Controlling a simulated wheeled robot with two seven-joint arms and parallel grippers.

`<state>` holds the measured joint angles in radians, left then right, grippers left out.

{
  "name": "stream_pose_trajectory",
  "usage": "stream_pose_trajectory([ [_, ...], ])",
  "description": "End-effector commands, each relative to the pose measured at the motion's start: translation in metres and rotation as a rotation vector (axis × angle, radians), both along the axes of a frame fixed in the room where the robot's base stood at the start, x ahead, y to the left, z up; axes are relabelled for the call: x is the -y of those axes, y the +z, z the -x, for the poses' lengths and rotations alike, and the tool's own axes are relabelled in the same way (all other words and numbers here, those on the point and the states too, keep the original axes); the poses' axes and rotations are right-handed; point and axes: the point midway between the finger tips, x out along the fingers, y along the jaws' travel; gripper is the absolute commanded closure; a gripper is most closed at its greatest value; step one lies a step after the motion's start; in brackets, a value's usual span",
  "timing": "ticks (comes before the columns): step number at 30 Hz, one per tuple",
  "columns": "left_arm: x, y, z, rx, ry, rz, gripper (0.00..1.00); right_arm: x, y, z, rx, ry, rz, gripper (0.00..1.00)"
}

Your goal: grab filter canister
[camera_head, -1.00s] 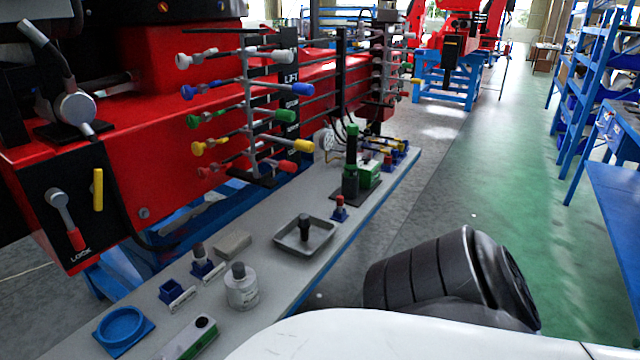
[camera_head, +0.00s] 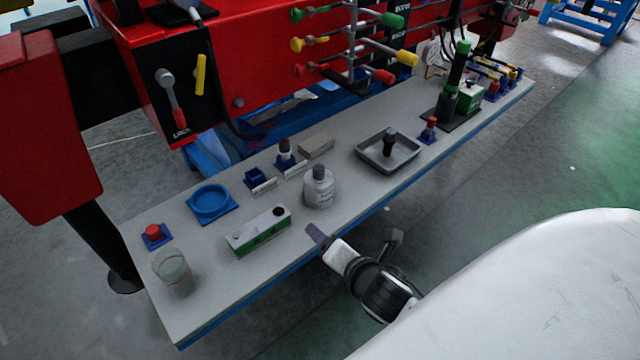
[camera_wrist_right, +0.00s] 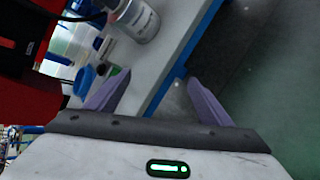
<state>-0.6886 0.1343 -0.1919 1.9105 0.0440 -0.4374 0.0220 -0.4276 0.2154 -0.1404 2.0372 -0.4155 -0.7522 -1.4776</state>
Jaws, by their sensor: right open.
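The frames do not make certain which item is the filter canister. A grey-white labelled bottle (camera_head: 319,190) stands upright near the bench's front edge; it also shows at the top of the right wrist view (camera_wrist_right: 138,22). A small dark cylinder (camera_head: 390,139) stands in a shallow metal tray (camera_head: 372,160) farther right. A clear, grey-tinted cup-like cylinder (camera_head: 174,273) stands at the near left end. My right gripper (camera_head: 354,236) is open and empty by the bench's front edge, apart from the bottle. Its spread fingers show in the wrist view (camera_wrist_right: 157,88). My left gripper is out of view.
The narrow bench (camera_head: 213,299) also carries a blue round holder (camera_head: 211,203), a green-and-white block (camera_head: 259,232), a red button (camera_head: 153,232) and a green-black post (camera_head: 453,80). A red machine with levers (camera_head: 168,95) stands behind. Floor is clear at right.

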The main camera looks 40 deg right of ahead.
Motion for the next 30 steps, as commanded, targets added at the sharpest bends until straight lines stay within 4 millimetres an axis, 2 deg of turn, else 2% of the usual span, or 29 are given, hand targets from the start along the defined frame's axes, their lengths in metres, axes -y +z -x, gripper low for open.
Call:
stream_pose_trajectory([
  [1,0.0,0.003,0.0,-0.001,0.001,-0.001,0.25,0.008,0.013,-0.012,0.008,0.075,0.146,0.26],
  [3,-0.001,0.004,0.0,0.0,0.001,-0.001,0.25,0.017,0.027,-0.024,0.004,0.17,0.344,0.26],
  [6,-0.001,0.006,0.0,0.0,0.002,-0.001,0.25,0.027,0.043,-0.037,-0.005,0.275,0.582,0.26],
  [11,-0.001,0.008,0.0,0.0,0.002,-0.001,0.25,0.036,0.059,-0.05,-0.026,0.368,0.814,0.26],
  [16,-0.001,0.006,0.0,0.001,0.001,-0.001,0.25,0.043,0.056,-0.067,-0.034,0.392,0.879,0.26],
  [21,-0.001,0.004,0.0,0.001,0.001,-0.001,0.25,0.05,0.046,-0.089,-0.034,0.391,0.875,0.26],
  [30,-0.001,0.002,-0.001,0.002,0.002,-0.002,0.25,0.059,0.034,-0.114,-0.034,0.39,0.87,0.26],
])
